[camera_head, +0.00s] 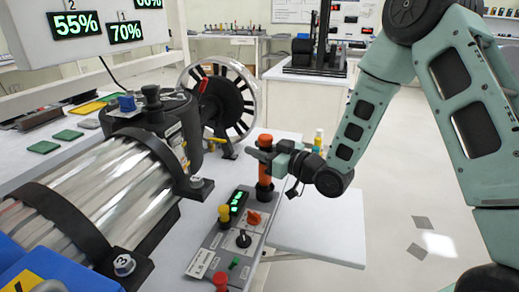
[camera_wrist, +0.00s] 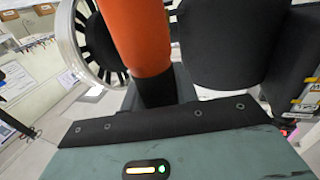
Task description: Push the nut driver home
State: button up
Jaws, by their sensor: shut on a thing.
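The nut driver (camera_head: 265,173) has an orange, black-banded body and stands roughly upright at the far end of the control panel. My gripper (camera_head: 265,155) reaches in from the right and is shut on its upper part, with the orange top showing above the fingers. In the wrist view the orange handle (camera_wrist: 138,38) fills the upper middle, with a black section (camera_wrist: 157,91) below it. Its lower end meets the panel area, but I cannot tell how deep it sits. The fingertips are not clear in the wrist view.
The control panel (camera_head: 207,262) carries yellow, orange, green and red knobs and a small green display. A large silver cylinder assembly (camera_head: 108,190) fills the left. A spoked wheel (camera_head: 240,90) stands behind. A white ledge (camera_head: 325,235) and open floor lie to the right.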

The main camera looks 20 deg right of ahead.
jog(key=shift+f+b, duration=0.45)
jog(key=shift+f, duration=0.05)
dwell(0.3)
jog(key=o, duration=1)
jog(key=shift+p+v, duration=4.7)
jog(key=shift+v, duration=4)
